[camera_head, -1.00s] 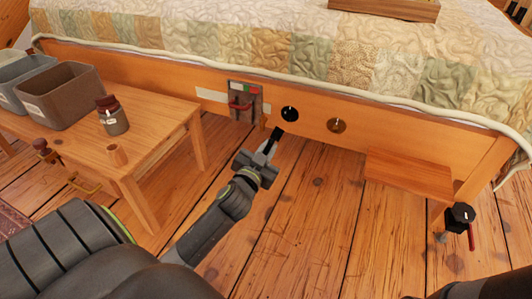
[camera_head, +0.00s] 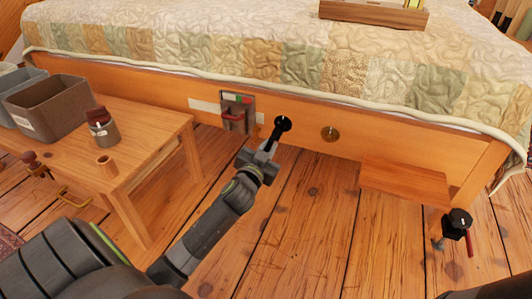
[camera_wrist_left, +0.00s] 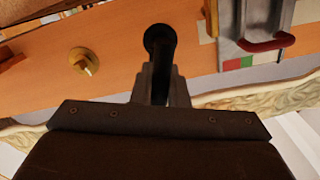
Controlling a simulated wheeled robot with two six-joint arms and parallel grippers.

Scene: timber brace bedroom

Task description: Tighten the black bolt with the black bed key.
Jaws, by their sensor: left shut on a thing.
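My left gripper (camera_head: 268,150) is shut on the black bed key (camera_head: 275,136), just in front of the bed's side rail. The key points up at the round black bolt (camera_head: 282,123) in the rail, and its far end overlaps the bolt. In the left wrist view the key (camera_wrist_left: 160,65) runs from between the fingers to the dark round bolt head (camera_wrist_left: 158,35). The key hides much of the bolt there, and I cannot tell how deeply it is seated. My right gripper is not in view.
A brass bolt (camera_head: 329,134) sits in the rail to the right. A grey bracket with a red handle (camera_head: 234,117) is left of the black bolt. A wooden bench (camera_head: 150,135) with bins and a jar (camera_head: 102,130) stands left. A black-and-red clamp (camera_head: 459,222) is at the bed leg.

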